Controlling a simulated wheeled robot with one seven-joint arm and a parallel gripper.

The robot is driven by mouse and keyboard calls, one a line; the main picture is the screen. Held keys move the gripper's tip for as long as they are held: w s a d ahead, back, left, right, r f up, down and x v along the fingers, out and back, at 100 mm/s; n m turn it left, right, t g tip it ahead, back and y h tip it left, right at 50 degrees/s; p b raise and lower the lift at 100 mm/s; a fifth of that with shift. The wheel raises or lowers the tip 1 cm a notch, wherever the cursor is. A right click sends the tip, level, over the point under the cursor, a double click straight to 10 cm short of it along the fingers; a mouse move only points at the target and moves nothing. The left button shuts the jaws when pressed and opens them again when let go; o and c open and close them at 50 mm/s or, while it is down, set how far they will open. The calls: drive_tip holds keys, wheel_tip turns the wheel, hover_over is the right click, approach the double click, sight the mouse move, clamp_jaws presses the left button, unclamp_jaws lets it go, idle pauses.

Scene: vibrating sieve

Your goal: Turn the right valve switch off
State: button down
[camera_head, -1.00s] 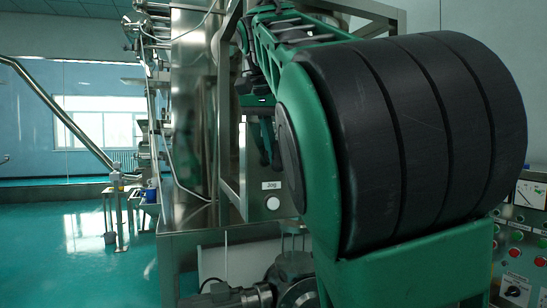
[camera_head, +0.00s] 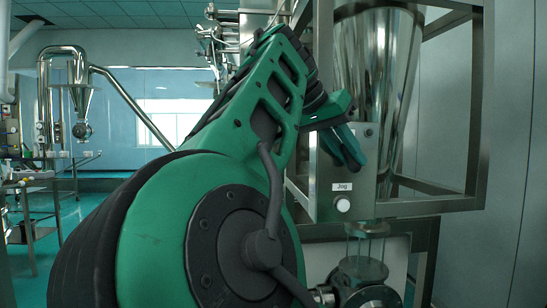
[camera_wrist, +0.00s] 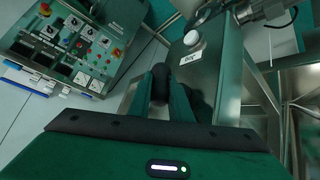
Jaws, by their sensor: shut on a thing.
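A steel control box (camera_head: 325,195) with a "Jog" label and a white button (camera_head: 343,205) stands right of centre in the head view. The box (camera_wrist: 205,90) and its white button (camera_wrist: 192,38) also show in the wrist view. My gripper (camera_head: 352,152) is at the upper part of the box face, above the label. In the wrist view its two green fingers (camera_wrist: 166,80) are close together around a dark part, which seems to be the right valve switch.
A control panel (camera_wrist: 72,45) with several knobs and buttons is at upper left in the wrist view. A steel hopper (camera_head: 375,75) stands behind the box, within a steel frame (camera_head: 480,110). Pipe fittings (camera_head: 372,295) are below.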

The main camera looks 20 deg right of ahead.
drive_tip(key=shift+w+a+f+h, duration=0.1)
drive_tip(key=shift+a+f+h, duration=0.05)
drive_tip(key=shift+h, duration=0.85)
drive_tip(key=c, duration=1.6)
unclamp_jaws()
drive_tip(key=shift+f, duration=0.1)
drive_tip(key=shift+c, duration=0.2)
drive_tip(key=shift+r, duration=0.2)
drive_tip(key=v, duration=1)
drive_tip(key=shift+w+a, duration=0.2)
drive_tip(key=shift+a, duration=0.05)
